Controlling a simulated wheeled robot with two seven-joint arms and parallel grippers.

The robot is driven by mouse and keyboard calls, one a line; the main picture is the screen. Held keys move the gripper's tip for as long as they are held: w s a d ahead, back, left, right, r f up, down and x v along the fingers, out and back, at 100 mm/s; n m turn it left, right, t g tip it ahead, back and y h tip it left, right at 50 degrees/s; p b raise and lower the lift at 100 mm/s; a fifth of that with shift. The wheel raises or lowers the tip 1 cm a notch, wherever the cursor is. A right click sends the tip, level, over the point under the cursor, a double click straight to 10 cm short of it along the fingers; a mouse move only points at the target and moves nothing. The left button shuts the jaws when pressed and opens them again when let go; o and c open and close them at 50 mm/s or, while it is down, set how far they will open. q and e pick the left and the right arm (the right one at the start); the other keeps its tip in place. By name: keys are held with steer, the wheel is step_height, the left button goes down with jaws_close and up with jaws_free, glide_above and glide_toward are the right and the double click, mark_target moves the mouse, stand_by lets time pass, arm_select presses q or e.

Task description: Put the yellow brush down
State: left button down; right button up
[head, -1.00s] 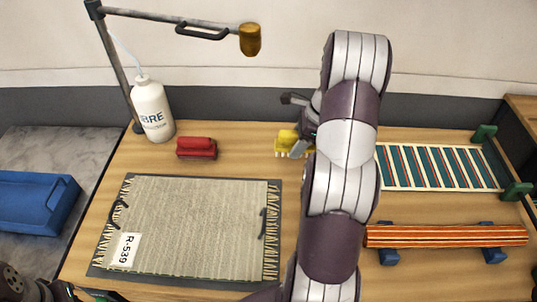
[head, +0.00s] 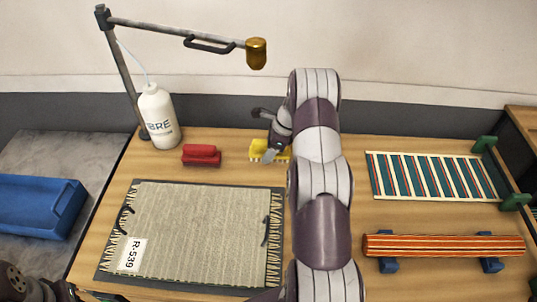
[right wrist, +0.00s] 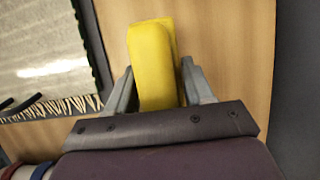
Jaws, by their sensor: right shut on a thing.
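The yellow brush (head: 257,145) is at the back of the wooden table, to the right of the red brush (head: 201,155). My right gripper (head: 268,153) is shut on it, and my right arm hides part of the area beside it. In the right wrist view the yellow brush (right wrist: 152,62) sits between the two grey fingers of my gripper (right wrist: 160,88). The brush is at or just above the table top; I cannot tell if it touches. My left gripper does not show clearly; only dark arm parts are at the lower left.
A grey rug (head: 195,235) on a dark mat lies front left. A white bottle (head: 158,117) stands behind it, under a lamp-like arm (head: 256,53). Bare wood separates the two brushes.

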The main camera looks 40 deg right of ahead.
steer(key=shift+f, duration=0.8)
steer(key=shift+f+p, duration=0.4)
steer(key=shift+p, duration=0.2)
steer(key=shift+f, duration=0.4)
steer(key=shift+f+b, duration=0.2)
steer(key=shift+b, duration=0.15)
steer(key=o, duration=1.1)
steer(key=shift+r, duration=0.1)
